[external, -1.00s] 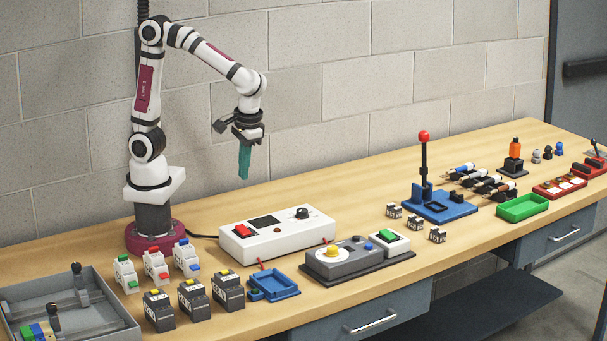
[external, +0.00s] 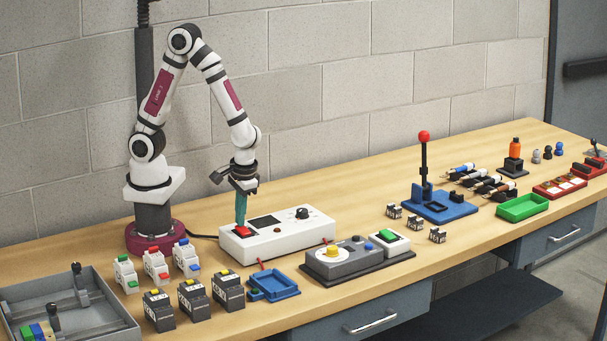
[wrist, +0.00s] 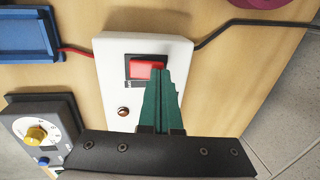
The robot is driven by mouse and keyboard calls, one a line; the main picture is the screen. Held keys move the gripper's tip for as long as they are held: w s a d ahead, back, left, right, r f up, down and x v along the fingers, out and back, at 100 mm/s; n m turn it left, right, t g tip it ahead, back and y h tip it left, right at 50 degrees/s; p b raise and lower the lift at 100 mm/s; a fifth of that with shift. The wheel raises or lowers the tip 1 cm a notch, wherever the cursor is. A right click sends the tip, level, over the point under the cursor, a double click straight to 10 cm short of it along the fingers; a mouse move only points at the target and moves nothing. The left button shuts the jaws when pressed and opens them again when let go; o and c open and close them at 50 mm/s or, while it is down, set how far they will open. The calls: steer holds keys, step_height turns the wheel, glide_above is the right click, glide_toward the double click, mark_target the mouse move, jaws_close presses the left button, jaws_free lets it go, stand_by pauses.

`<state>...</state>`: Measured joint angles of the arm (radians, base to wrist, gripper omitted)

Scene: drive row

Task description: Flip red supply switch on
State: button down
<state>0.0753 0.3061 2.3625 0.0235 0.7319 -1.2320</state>
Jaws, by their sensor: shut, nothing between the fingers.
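The white supply box (external: 277,240) stands on the bench in front of my arm. Its red rocker switch (external: 242,231) is at the box's left end in the external view. In the wrist view the red switch (wrist: 146,69) sits in a black frame on the white box (wrist: 112,89). My gripper (external: 241,222) is shut and empty, pointing down with its green fingertips at the switch. In the wrist view the fingertips (wrist: 160,75) overlap the switch's right part. I cannot tell whether they touch it. The fingers hide part of the switch and box.
The box also carries a dark display and a black knob (external: 302,213). A black cable (external: 203,236) runs from its left end. A blue tray (external: 274,286) and a grey panel with a yellow dial (external: 330,252) lie in front. The bench behind the box is clear.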

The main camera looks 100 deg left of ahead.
steer(key=shift+f, duration=0.1)
steer(key=shift+s+a+f, duration=0.1)
steer(key=shift+f, duration=0.1)
stand_by(0.4)
steer(key=shift+w+d+r, duration=0.2)
steer(key=shift+w+d, duration=0.4)
steer(key=shift+r, duration=0.1)
step_height(320, 180, up, 14)
steer(key=s+a, duration=0.2)
steer(key=shift+f, duration=0.2)
